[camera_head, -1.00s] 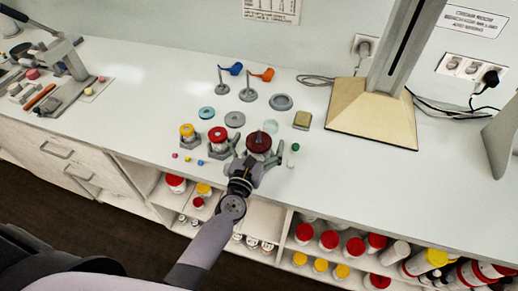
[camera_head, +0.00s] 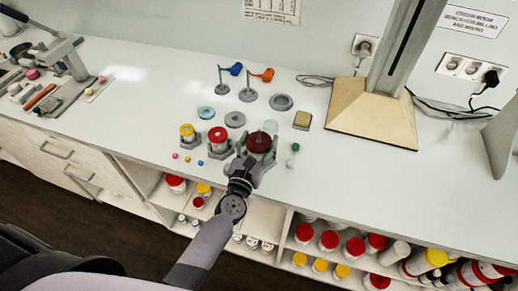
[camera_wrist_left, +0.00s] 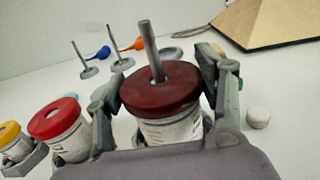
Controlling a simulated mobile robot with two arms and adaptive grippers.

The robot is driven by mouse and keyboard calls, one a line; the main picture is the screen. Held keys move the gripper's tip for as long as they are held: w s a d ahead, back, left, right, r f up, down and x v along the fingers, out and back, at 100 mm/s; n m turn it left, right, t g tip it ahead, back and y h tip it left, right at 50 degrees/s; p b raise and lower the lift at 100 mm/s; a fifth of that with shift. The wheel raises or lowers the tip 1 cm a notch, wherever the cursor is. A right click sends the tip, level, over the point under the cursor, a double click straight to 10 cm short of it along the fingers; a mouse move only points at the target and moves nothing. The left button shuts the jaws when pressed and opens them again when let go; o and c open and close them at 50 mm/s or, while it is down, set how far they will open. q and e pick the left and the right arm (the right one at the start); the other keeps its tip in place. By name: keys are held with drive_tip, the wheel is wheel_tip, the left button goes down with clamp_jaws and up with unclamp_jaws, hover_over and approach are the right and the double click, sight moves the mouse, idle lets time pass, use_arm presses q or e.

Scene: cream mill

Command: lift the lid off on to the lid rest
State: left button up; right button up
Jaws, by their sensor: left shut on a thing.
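A dark red lid (camera_head: 259,143) is at the counter's front edge, with a thin grey rod standing up from its middle. In the left wrist view the lid (camera_wrist_left: 160,89) is over a white-labelled jar (camera_wrist_left: 172,130); whether they touch I cannot tell. My left gripper (camera_head: 257,147) has a finger on each side of the lid and is shut on it. Its fingers also flank the lid in the left wrist view (camera_wrist_left: 163,100). A grey disc (camera_head: 235,120) and a grey round dish (camera_head: 281,102) lie behind; I cannot tell which is the lid rest.
A red-lidded jar (camera_head: 218,135) and a yellow-lidded jar (camera_head: 188,131) stand close on the left. A small white cap (camera_wrist_left: 258,117) is close on the right.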

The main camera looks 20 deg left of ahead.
use_arm(q)
drive_tip(key=shift+r+p, duration=0.95)
drive_tip(key=shift+r, duration=0.1)
idle(0.4)
drive_tip(key=shift+r+p, duration=2.5)
drive_tip(key=shift+r, duration=0.2)
drive_tip(key=s+b, duration=0.1)
drive_tip(key=s, duration=0.6)
